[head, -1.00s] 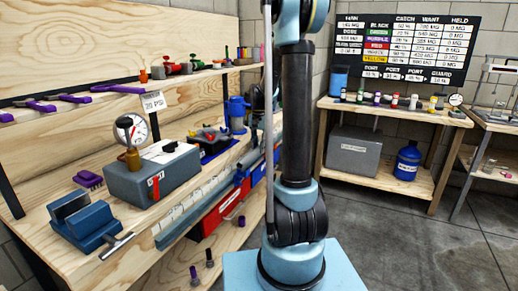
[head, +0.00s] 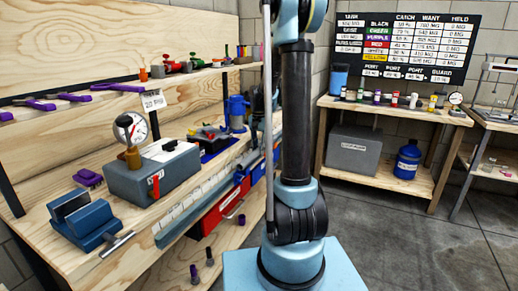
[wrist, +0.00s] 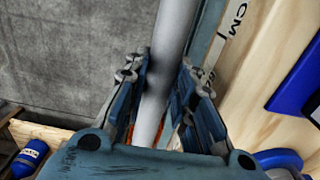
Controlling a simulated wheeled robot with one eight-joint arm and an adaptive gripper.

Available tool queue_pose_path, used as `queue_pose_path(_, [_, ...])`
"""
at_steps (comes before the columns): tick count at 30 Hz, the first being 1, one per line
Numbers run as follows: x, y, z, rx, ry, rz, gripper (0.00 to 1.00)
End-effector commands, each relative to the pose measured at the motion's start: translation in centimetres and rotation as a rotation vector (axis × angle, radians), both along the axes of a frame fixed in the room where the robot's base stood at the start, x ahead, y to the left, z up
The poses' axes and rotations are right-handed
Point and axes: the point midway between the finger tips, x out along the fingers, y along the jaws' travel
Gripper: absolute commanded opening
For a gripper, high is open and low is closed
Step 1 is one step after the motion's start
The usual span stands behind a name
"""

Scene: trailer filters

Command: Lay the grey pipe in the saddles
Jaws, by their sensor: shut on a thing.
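The grey pipe (wrist: 172,35) shows in the wrist view, running from the top edge down between the fingers. My gripper (wrist: 165,80) is shut on it, with one finger on each side. The lower part of the pipe is hidden by the gripper body. I cannot make out the gripper or the held pipe clearly in the head view, where my own arm blocks the middle. I cannot identify the saddles with certainty in either view.
The wooden bench (head: 75,245) at left carries a blue vise (head: 85,220), a grey gauge box (head: 150,175) and a labelled strip (head: 195,205) along its front. A red bin (head: 222,212) sits below. A side table (head: 400,108) stands behind. Floor at right is clear.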

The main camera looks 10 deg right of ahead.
Motion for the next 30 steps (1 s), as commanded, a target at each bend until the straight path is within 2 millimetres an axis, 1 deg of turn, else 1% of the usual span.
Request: queue_pose_path(30, [0.0, 0.0, -2.1, 0.0, 0.0, 0.0, 0.0])
